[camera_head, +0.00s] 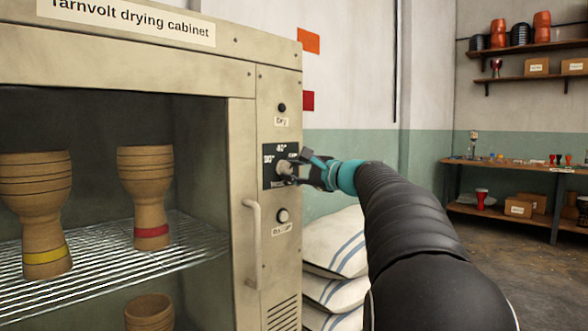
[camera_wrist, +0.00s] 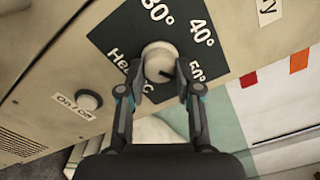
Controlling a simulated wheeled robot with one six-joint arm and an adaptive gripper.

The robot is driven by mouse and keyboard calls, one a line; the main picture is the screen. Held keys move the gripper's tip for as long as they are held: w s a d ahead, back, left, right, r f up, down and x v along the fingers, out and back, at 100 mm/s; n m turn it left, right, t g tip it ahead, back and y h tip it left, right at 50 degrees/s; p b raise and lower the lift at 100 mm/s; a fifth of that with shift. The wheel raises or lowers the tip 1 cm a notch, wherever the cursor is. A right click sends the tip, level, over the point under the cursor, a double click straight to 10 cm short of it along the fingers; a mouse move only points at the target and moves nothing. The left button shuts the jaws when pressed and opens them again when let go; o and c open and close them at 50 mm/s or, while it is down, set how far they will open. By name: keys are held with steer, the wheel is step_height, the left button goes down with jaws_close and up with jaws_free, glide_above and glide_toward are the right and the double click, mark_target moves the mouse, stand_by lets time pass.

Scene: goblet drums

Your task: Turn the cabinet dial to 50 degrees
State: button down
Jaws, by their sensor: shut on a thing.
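The cabinet dial (camera_wrist: 160,60) is a pale round knob on a black plate (camera_wrist: 112,42) marked 30°, 40°, 50° and a partly hidden "Heat" word. A short dark mark on its face points to the lower right, roughly towards the 50° label (camera_wrist: 197,72); its exact angle is hard to tell. My gripper (camera_wrist: 158,85) is shut on the dial, one finger on each side. In the head view the dial (camera_head: 284,170) is partly covered by my gripper (camera_head: 296,168), on the front of the cream drying cabinet (camera_head: 245,120).
A vertical door handle (camera_head: 252,240) stands out at left. Goblet drums (camera_head: 147,200) stand on the wire shelf. Striped sacks (camera_head: 335,250) are stacked beside the cabinet.

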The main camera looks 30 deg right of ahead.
stand_by(0.3)
steer(key=c, duration=0.8)
jaws_free()
steer(key=shift+s, duration=0.1)
steer(key=v, duration=1.1)
steer(key=shift+s+d, duration=0.15)
steer(key=shift+s, duration=0.25)
